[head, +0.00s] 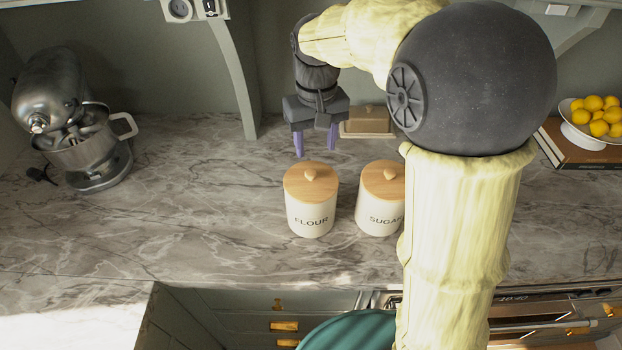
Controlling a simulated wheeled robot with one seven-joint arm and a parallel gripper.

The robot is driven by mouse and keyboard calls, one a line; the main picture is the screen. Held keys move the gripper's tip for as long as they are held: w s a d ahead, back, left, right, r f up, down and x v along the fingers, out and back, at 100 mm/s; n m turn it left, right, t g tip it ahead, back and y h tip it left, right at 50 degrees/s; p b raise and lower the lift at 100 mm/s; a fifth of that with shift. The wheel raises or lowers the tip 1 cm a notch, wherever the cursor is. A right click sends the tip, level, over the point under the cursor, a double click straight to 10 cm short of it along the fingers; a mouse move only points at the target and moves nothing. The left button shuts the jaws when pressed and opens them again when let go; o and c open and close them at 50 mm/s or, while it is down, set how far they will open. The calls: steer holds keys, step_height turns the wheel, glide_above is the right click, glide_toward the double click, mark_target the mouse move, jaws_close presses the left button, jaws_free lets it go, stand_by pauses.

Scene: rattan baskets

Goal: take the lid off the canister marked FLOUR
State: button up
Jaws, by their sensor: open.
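The canister marked FLOUR (311,218) is cream white and stands upright on the marble counter. Its round wooden lid (298,186) with a small knob (310,174) sits on top. A matching canister marked SUGAR (375,213) with its own wooden lid (388,175) stands just to the right; my arm covers part of its right edge. My gripper (315,147) points down with its two purple fingers apart and nothing between them. In the picture it is just above and behind the FLOUR lid, not touching it. Its exact height over the counter is hard to tell.
A tan covered dish (366,122) stands behind, right of my gripper. A metal stand mixer (75,115) is at the left. A bowl of lemons (592,130) rests on books (575,152) at the right. The marble counter (200,210) is clear left of the canisters.

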mark_target(311, 172)
steer(key=shift+f, duration=1.55)
steer(key=shift+f, duration=0.1)
steer(key=f, duration=0.2)
steer(key=a+f+p, duration=0.1)
steer(key=f, duration=0.1)
steer(key=shift+w, duration=0.2)
steer(key=shift+f, duration=0.5)
jaws_close()
